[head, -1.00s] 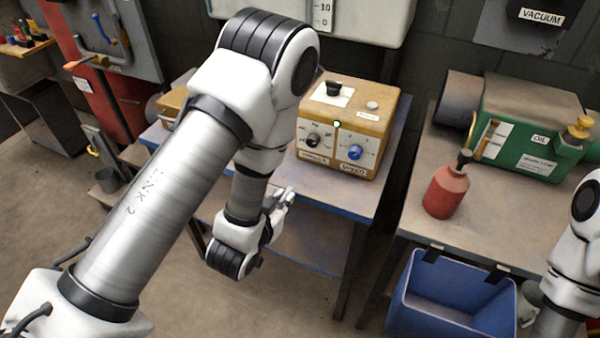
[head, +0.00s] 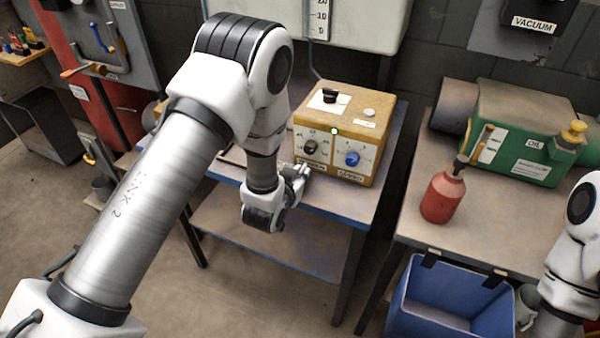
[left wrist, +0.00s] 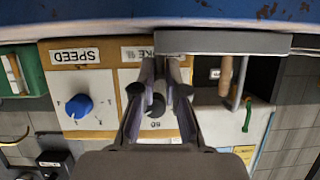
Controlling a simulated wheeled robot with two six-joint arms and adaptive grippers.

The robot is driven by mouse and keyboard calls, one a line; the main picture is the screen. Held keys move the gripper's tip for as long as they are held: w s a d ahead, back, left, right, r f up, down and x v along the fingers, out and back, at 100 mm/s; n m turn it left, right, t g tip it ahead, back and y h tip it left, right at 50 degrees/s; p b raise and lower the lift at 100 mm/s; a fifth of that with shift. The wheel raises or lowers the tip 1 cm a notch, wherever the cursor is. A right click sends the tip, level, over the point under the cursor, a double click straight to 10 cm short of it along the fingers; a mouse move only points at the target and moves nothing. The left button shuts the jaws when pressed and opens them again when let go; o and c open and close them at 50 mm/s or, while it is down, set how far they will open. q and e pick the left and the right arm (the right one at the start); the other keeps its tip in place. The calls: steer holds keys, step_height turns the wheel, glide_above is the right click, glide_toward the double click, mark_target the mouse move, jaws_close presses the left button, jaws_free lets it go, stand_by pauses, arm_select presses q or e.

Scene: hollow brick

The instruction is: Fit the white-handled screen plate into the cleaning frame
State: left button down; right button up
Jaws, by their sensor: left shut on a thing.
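My left gripper (head: 297,178) is in front of the yellow control box (head: 345,135), low and near the blue table's front edge. In the left wrist view, which is upside down, its fingers (left wrist: 160,75) are close together in front of the box's dark knob. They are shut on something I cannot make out. A grey bar-like edge (left wrist: 225,42) lies by the fingertips and reaches right; I cannot tell whether it is the cleaning frame or the screen plate. A dark-edged flat thing (head: 232,156) on the table is partly hidden behind my left arm. No white handle shows clearly.
The blue-edged table (head: 345,205) has some free room in front of the box. On the right bench (head: 400,215) stand a red bottle (head: 442,197) and a green oil unit (head: 525,130). A blue bin (head: 450,300) hangs at that bench's front.

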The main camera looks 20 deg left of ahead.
arm_select(q)
steer(key=c, duration=1.2)
jaws_free()
steer(key=shift+f, duration=0.15)
steer(key=shift+r, duration=0.25)
steer(key=v, duration=1.2)
steer(key=s+a+f+g, duration=0.2)
steer(key=s+f+g, duration=0.5)
steer(key=f, duration=0.6)
steer(key=s+f+g, duration=0.3)
steer(key=s+f, duration=0.2)
steer(key=s, duration=0.3)
steer(key=s+f+n+g, duration=0.1)
steer(key=s+f+g, duration=0.2)
steer(key=s, duration=0.6)
step_height(320, 180, down, 2)
steer(key=shift+s+a+f, duration=0.1)
steer(key=shift+s+a, duration=0.2)
steer(key=shift+a, duration=0.1)
